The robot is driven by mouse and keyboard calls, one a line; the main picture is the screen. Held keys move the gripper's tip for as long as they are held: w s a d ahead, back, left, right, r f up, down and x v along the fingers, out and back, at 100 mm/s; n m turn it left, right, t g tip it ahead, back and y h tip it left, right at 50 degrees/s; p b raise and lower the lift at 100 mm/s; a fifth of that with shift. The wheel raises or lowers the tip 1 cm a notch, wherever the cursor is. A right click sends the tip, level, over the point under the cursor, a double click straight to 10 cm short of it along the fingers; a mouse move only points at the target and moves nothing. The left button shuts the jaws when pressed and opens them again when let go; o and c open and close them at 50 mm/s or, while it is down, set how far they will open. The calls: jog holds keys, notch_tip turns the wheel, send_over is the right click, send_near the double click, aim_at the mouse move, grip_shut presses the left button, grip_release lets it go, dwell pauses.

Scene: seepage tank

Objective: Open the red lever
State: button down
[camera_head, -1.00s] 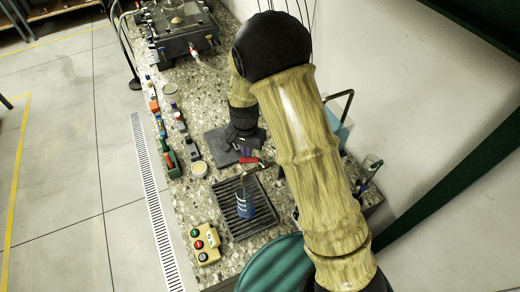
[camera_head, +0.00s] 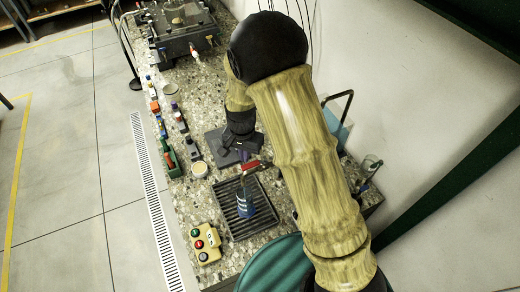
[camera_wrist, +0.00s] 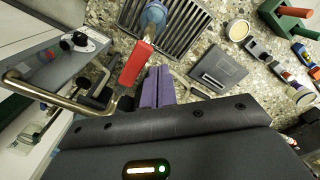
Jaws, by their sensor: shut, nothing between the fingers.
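The red lever (camera_wrist: 137,64) shows in the wrist view just left of my gripper's purple fingers (camera_wrist: 158,86), on a metal pipe fitting above the counter. In the head view the red lever (camera_head: 251,165) is a small red piece close to my gripper (camera_head: 243,154). The fingers are together with nothing between them. They lie beside the lever; I cannot tell whether they touch it. The lever's pivot is partly hidden in both views.
A bent metal pipe (camera_wrist: 45,97) runs at the left in the wrist view. A yellow button box (camera_head: 205,243) sits at the counter's front. Several small bottles and tools line the counter's left edge. A dark square plate (camera_wrist: 217,75) lies beside the grate.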

jog(key=shift+w+r, duration=0.1)
notch_tip(320, 180, up, 5)
jog(key=p, duration=0.4)
dwell(0.3)
dwell(0.4)
jog(key=s+d+r+n+t+b, duration=0.1)
jog(key=s+d+r+n+b, duration=0.1)
jog(key=s+d, duration=0.4)
jog(key=s+d+r+n+t+b, duration=0.1)
jog(key=s+d+r+b, duration=0.3)
jog(key=d, duration=0.8)
jog(key=shift+s+r+n+t, duration=0.35)
jog(key=shift+s+n, duration=0.35)
jog(key=shift+s, duration=0.55)
